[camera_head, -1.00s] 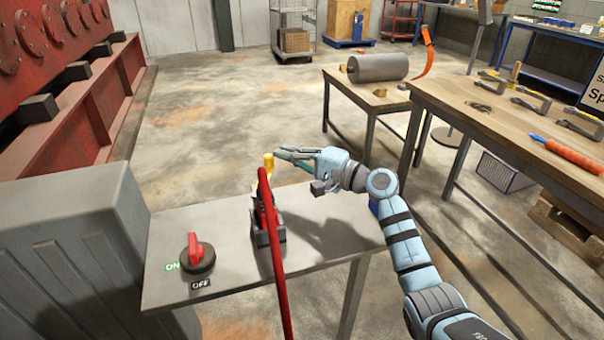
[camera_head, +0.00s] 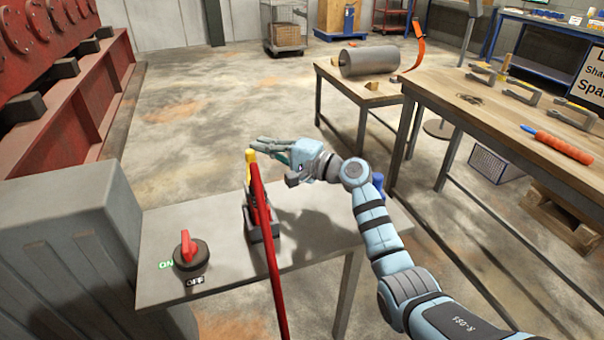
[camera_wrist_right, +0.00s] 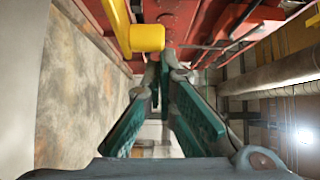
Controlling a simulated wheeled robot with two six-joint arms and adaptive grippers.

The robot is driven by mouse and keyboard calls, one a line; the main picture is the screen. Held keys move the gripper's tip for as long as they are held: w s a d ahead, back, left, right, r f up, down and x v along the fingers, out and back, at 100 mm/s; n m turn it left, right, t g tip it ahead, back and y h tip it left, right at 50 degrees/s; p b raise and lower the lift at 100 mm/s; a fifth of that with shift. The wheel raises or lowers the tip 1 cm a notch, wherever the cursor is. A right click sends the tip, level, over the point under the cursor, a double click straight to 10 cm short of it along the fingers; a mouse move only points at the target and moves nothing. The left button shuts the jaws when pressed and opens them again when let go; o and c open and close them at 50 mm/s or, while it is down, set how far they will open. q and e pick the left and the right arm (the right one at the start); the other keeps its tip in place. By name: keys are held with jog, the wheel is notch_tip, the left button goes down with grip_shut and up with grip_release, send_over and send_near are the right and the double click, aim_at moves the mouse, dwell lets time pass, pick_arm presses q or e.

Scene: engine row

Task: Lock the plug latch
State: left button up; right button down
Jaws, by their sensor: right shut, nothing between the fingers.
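The yellow plug latch lever (camera_head: 249,167) stands upright on the plug, partly hidden behind the red cable (camera_head: 266,225). The plug sits in a dark socket housing (camera_head: 252,229) on the grey table. My right gripper (camera_head: 260,146) is shut and empty, its fingers pointing left beside the top of the lever. In the right wrist view the yellow lever's knob (camera_wrist_right: 146,38) is close to the left of the closed fingertips (camera_wrist_right: 166,70). Whether they touch it I cannot tell. My left gripper is not in view.
A red rotary switch (camera_head: 187,250) with ON and OFF labels is on the left of the grey table (camera_head: 215,220). A grey cabinet (camera_head: 70,250) stands at the left. A wooden workbench (camera_head: 480,105) with clamps is at the right. Open floor lies behind the table.

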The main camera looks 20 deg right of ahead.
jog(key=v, duration=1.2)
dwell(0.3)
